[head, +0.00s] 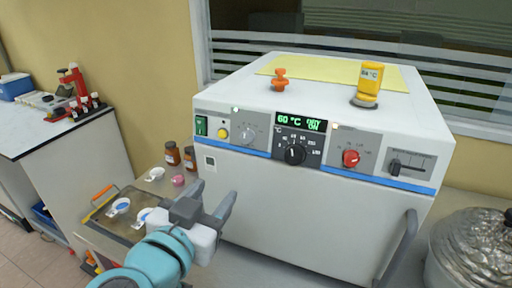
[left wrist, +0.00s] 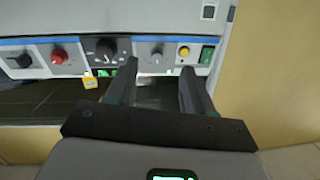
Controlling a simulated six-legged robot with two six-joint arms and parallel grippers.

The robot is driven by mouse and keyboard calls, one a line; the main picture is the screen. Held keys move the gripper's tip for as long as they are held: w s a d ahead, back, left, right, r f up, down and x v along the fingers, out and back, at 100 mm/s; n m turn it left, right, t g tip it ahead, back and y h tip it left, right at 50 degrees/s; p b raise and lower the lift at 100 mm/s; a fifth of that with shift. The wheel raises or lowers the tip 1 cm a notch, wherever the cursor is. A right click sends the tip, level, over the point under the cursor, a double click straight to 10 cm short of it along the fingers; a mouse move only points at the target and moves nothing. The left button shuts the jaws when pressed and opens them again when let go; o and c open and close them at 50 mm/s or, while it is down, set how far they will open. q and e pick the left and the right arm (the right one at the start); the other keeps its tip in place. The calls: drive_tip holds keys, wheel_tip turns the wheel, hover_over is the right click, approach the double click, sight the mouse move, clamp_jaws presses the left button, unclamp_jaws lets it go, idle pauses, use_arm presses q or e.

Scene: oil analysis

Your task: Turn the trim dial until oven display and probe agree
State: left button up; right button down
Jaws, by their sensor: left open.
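The white oven (head: 290,195) carries a front panel with a lit display (head: 302,122) that reads 60 °C. Below the display is a black dial (head: 295,153). A grey dial (head: 247,136) is to its left and a red dial (head: 350,157) to its right. A yellow probe (head: 370,78) stands on the oven top; its small readout looks like 64 °C, though the first digit is hard to read. My left gripper (head: 212,198) is open and empty, below and left of the dials. In the left wrist view, the black dial (left wrist: 104,48) and grey dial (left wrist: 156,54) show beyond the fingers.
An orange knob-like piece (head: 279,80) and a yellow sheet (head: 325,66) are on the oven top. A metal pot (head: 470,250) stands right; brown jars (head: 172,154) and a tray (head: 100,215) left.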

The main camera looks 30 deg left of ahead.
use_arm(q)
drive_tip(key=r, duration=0.1)
drive_tip(key=t+p, duration=0.1)
drive_tip(key=p, duration=0.4)
approach(245, 139)
drive_tip(key=shift+t+h, duration=0.3)
drive_tip(key=shift+h, duration=0.3)
drive_tip(key=w, duration=0.5)
drive_tip(key=w+a, duration=0.1)
drive_tip(key=w, duration=0.1)
drive_tip(key=shift+w+a+f, duration=0.1)
drive_tip(key=shift+w+f, duration=0.05)
drive_tip(key=shift+f, duration=0.05)
drive_tip(key=shift+w, duration=0.55)
drive_tip(key=shift+s+a, duration=0.15)
drive_tip(key=shift+s, duration=0.05)
drive_tip(key=c, duration=0.6)
clamp_jaws()
use_arm(e)
drive_tip(key=r, duration=0.4)
drive_tip(key=shift+a+r, duration=0.2)
drive_tip(key=shift+r, duration=0.15)
